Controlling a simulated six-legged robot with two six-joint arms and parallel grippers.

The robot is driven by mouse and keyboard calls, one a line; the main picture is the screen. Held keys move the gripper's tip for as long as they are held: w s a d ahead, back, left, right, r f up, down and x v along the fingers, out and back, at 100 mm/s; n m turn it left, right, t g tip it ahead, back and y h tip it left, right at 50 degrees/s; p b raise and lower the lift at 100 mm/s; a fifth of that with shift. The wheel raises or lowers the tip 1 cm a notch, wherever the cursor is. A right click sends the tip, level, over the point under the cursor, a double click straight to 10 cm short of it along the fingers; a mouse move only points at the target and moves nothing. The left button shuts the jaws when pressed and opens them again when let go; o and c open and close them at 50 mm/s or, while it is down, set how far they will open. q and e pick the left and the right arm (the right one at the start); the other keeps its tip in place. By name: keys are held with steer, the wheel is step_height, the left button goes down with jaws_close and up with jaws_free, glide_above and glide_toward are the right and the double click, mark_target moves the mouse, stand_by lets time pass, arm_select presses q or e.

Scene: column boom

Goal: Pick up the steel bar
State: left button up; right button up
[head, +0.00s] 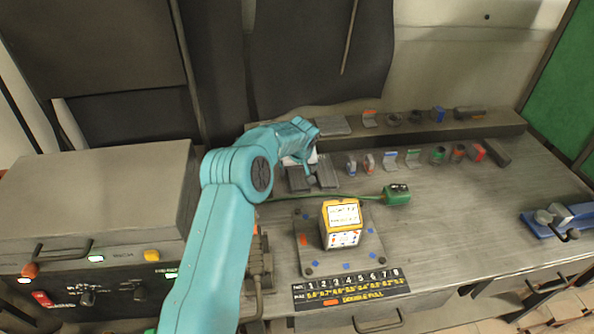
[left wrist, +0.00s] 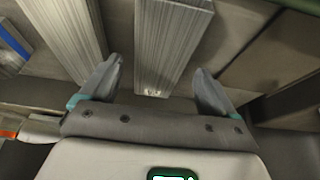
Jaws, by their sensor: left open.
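My left gripper (head: 304,158) is over the back middle of the workbench, its tip partly hidden by my own arm. In the left wrist view my left gripper (left wrist: 155,85) has its two fingers wide apart, with nothing clamped. A grey ridged metal bar (left wrist: 172,40) lies ahead, in line with the gap between the fingers. A second similar bar (left wrist: 66,34) lies left of it, beyond the left finger. In the head view grey bars (head: 327,172) lie just below the gripper. I cannot tell which one is the steel bar. My right gripper is not in view.
A yellow-topped box (head: 341,222) stands on a plate in front. A green cylinder (head: 397,195) with a cable lies to its right. Several small parts line the back ledge (head: 500,122). A blue vise (head: 560,220) is at far right. The bench between (head: 455,210) is clear.

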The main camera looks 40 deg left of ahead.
arm_select(q)
steer(key=shift+w+f, duration=0.3)
steer(key=shift+f, duration=0.3)
steer(key=shift+s+r, duration=0.15)
steer(key=shift+s, duration=0.05)
steer(key=shift+c, duration=0.3)
steer(key=shift+w, duration=0.15)
steer(key=c, duration=1.5)
steer(key=shift+a, duration=0.1)
